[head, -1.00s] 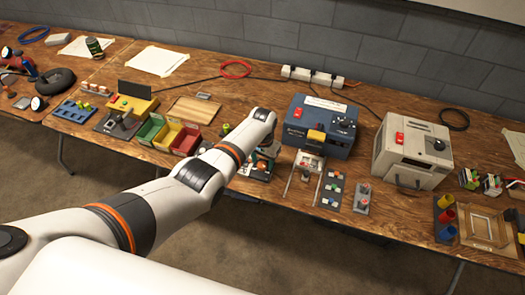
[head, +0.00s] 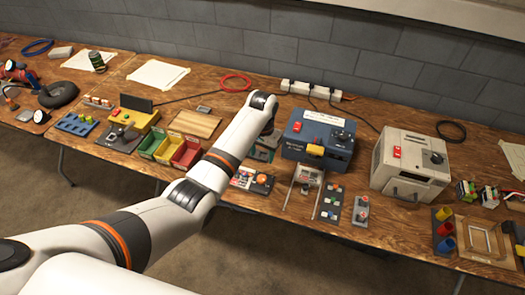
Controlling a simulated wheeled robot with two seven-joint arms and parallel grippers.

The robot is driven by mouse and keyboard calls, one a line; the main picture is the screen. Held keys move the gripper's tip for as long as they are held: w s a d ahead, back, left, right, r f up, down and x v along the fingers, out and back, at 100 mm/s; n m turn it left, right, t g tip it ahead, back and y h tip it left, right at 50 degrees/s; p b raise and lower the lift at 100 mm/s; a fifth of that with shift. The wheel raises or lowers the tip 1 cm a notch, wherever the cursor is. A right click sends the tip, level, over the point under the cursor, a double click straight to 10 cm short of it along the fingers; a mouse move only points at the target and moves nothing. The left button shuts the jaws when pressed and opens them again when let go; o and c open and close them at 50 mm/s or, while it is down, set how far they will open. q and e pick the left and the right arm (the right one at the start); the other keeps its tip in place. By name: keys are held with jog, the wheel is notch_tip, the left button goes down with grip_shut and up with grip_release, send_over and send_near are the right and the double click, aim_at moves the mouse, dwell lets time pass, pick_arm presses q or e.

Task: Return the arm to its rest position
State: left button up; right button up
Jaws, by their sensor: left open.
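My left arm (head: 208,175) reaches from the lower left over the wooden bench (head: 400,207). Its wrist bends down just left of the blue charger box (head: 318,140). My left gripper (head: 264,150) is small and mostly hidden behind the wrist, over the bench behind a small board with red parts (head: 251,180). It is open, and I see nothing held in it. Whether it touches anything cannot be told. My right gripper is out of view.
Green, yellow and red bins (head: 168,147) stand left of the arm. A cream box (head: 410,165) stands right of the blue one. A small panel (head: 328,203) and a grey block (head: 361,209) lie in front. A power strip (head: 310,90) runs along the back.

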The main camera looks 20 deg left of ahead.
pick_arm(q)
jog(key=shift+f, duration=0.1)
jog(key=s+f+t, duration=0.1)
jog(key=s+f, duration=0.2)
jog(key=s, duration=0.4)
jog(key=s+f, duration=0.3)
jog(key=s, duration=0.4)
jog(key=s+a+r+t, duration=0.15)
jog(key=s+r, duration=0.25)
jog(key=s, duration=0.7)
jog(key=s+a+r+t, duration=0.15)
jog(key=s+r, duration=0.25)
jog(key=s, duration=0.6)
notch_tip(320, 180, down, 26)
jog(key=f+g+b, duration=0.1)
jog(key=g, duration=0.1)
jog(key=s+a+f+g+b, duration=0.1)
jog(key=s+a+f, duration=0.2)
jog(key=s+f, duration=1.4)
jog(key=shift+s+f, duration=0.25)
jog(key=shift+s, duration=0.05)
